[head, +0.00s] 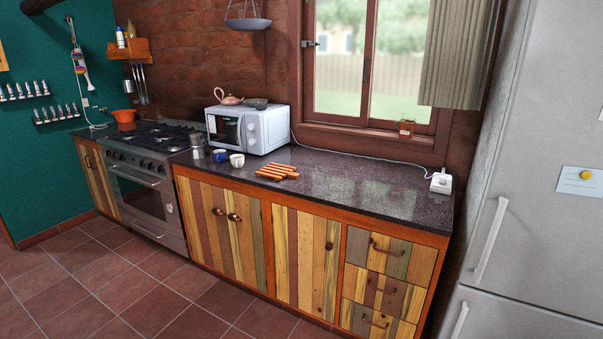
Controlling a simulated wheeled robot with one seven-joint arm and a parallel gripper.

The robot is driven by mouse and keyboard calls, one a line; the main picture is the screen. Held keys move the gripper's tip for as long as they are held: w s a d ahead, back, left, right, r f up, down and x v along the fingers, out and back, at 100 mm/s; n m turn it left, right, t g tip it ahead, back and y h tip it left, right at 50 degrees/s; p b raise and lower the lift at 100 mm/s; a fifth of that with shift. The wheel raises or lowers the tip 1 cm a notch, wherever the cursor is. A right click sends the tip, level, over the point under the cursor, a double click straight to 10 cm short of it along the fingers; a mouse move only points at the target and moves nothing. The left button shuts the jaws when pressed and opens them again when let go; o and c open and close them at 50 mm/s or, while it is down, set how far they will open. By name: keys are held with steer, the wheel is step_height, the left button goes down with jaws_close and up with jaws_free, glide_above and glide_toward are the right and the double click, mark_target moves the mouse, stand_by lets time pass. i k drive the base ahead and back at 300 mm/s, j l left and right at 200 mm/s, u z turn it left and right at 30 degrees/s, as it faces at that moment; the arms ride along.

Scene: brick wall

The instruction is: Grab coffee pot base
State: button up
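A small grey metal piece (197,147) stands on the dark counter between the stove and the microwave. It looks like part of a coffee pot, but it is too small to tell whether it is the base. Next to it are a blue mug (220,156) and a white mug (237,160), in front of the microwave. My gripper is not in the head view.
A white microwave (280,128) carries a copper-coloured teapot (228,97) and a dark bowl. The stove (147,185) is left, a fridge (540,160) right. The tiled floor in front is free.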

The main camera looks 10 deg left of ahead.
mark_target(195, 155)
steer(key=i+j+u, duration=0.25)
steer(key=i+u, duration=0.15)
steer(key=i+j+u, duration=0.1)
steer(key=i+u, duration=0.7)
steer(key=i+l+u, duration=0.2)
steer(key=i+u, duration=0.2)
steer(key=i+j+u, duration=0.15)
steer(key=i, duration=1.75)
steer(key=i+j+z, duration=0.1)
steer(key=i+z, duration=0.2)
steer(key=i, duration=0.2)
steer(key=i+j+z, duration=0.2)
steer(key=i+z, duration=0.15)
steer(key=i, duration=0.2)
